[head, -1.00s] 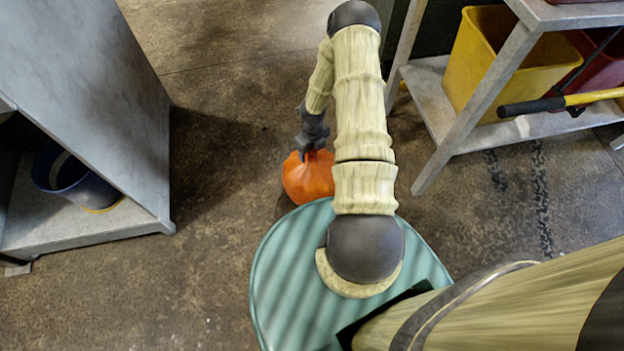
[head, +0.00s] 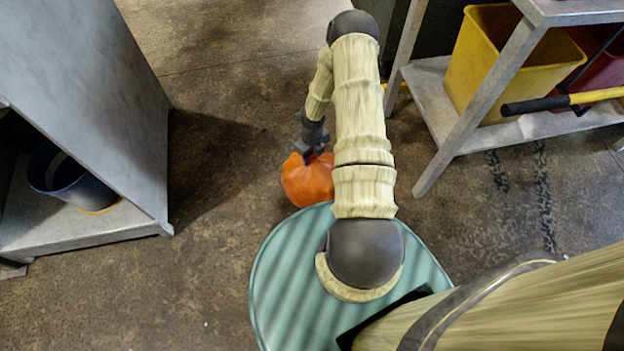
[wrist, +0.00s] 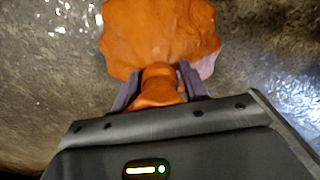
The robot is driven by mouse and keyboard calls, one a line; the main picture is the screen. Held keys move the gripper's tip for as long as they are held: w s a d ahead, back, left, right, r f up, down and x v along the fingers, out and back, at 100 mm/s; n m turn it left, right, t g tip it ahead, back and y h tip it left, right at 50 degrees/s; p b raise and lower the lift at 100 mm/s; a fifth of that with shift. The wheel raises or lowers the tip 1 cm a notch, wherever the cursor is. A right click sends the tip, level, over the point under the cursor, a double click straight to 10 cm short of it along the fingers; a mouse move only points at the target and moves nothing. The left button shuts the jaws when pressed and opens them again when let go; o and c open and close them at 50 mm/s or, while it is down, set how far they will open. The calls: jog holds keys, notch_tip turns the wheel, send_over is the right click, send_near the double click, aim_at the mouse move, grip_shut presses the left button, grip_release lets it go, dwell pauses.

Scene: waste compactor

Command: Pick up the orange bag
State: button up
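The orange bag (head: 307,182) sits on the brown floor just beyond the green round surface. It is rounded, with a narrow gathered neck. My gripper (head: 316,156) is at its top, pointing down. In the wrist view the bag (wrist: 160,32) fills the upper middle, and its neck stands between the two purple-grey fingers of my gripper (wrist: 159,80). The fingers lie close along both sides of the neck. I cannot tell whether they press on it. The bag's underside is hidden.
A grey metal cabinet (head: 90,100) with a dark blue bucket (head: 75,185) on its shelf stands at left. A grey metal rack (head: 480,95) with a yellow bin (head: 485,55) and a red bin (head: 592,65) stands at right. The floor around the bag is clear.

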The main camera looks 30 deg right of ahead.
grip_shut()
notch_tip(320, 180, up, 10)
jog(key=p, duration=0.5)
dwell(0.6)
